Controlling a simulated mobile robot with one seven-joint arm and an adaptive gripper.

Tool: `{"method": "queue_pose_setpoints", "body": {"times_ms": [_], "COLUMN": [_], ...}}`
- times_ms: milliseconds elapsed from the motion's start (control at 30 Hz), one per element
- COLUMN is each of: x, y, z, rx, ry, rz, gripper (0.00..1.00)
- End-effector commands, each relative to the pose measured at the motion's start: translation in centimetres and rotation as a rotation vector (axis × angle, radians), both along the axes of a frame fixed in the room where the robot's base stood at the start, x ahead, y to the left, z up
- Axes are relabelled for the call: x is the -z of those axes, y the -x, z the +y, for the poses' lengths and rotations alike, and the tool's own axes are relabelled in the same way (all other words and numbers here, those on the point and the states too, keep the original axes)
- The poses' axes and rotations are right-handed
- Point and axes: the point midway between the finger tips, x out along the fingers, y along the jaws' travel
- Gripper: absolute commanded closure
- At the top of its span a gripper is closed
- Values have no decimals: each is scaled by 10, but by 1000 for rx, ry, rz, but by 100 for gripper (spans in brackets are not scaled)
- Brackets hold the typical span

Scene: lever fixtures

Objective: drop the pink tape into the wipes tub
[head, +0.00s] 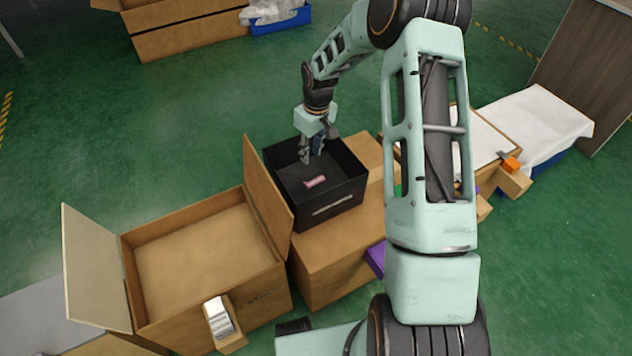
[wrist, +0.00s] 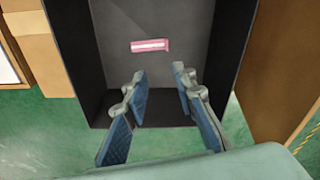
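The pink tape (head: 315,182) is a small pink piece with a pale stripe, lying on the floor of a black open-topped tub (head: 345,204). The tub has a pale label on its front, too small to read; I take it to be the wipes tub. In the wrist view the pink tape (wrist: 150,46) lies flat beyond my fingertips, apart from them, with the dark tub wall (wrist: 75,50) around it. My gripper (head: 315,157) is over the far part of the tub, pointing down. In the wrist view my gripper (wrist: 160,78) has its fingers apart with nothing between them.
The tub stands on a cardboard box (head: 330,265). A larger open carton (head: 210,290) with raised flaps stands left of it, one flap close to the tub. A purple item (head: 376,258) is at the right.

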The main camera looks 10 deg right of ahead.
Motion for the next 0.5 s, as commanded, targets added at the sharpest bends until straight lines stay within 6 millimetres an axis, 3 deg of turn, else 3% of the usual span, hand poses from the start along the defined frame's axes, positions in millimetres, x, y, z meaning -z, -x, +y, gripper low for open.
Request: {"method": "queue_pose_setpoints", "body": {"times_ms": [233,500], "x": [-16,-72], "y": [0,6], "z": [-1,-6], "rx": [1,1], "ry": [0,2], "rz": [-4,-5], "gripper": [75,75]}}
